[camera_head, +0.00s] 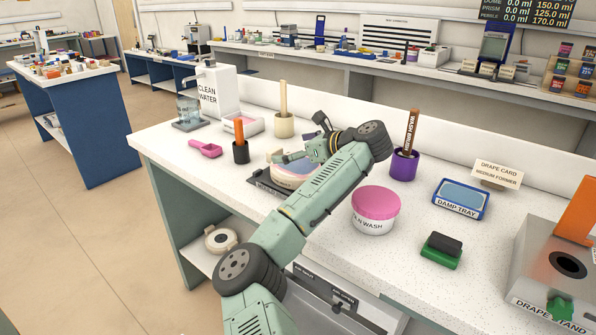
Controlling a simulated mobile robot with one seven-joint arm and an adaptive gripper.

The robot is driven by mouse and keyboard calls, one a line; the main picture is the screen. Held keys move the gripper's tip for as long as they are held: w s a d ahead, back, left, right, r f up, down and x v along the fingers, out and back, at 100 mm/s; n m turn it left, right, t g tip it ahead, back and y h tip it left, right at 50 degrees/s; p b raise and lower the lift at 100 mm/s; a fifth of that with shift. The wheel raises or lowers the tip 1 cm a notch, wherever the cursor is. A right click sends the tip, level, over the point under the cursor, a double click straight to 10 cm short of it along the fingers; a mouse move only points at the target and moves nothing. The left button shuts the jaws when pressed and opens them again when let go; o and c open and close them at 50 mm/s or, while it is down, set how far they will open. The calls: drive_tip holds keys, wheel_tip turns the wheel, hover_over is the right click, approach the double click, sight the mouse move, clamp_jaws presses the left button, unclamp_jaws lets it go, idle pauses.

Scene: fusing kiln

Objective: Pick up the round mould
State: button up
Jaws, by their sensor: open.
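I cannot tell for certain which thing is the round mould. A pale round piece with a dark ring (220,240) lies on the low shelf under the bench. Another round, pink and bluish piece (290,175) sits on a dark labelled base on the bench, partly hidden by my arm. My gripper (296,151) is open at the end of my green arm, above or just behind this piece. The fingers are small and partly hidden, and I see nothing held. I cannot tell whether they touch anything.
On the speckled bench (330,261) stand a pink-lidded wash tub (375,227), purple brush cup (403,165), blue damp tray (461,199), green block (441,257) and metal drape stand (530,265). A water dispenser (216,92), cream pot (284,126) and pink scoop (205,149) are at the back left.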

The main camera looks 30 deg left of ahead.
sight(278, 152)
drive_tip(key=p+x, duration=0.1)
drive_tip(key=x, duration=0.4)
drive_tip(key=shift+a+f, duration=0.15)
drive_tip(key=shift+a, duration=0.05)
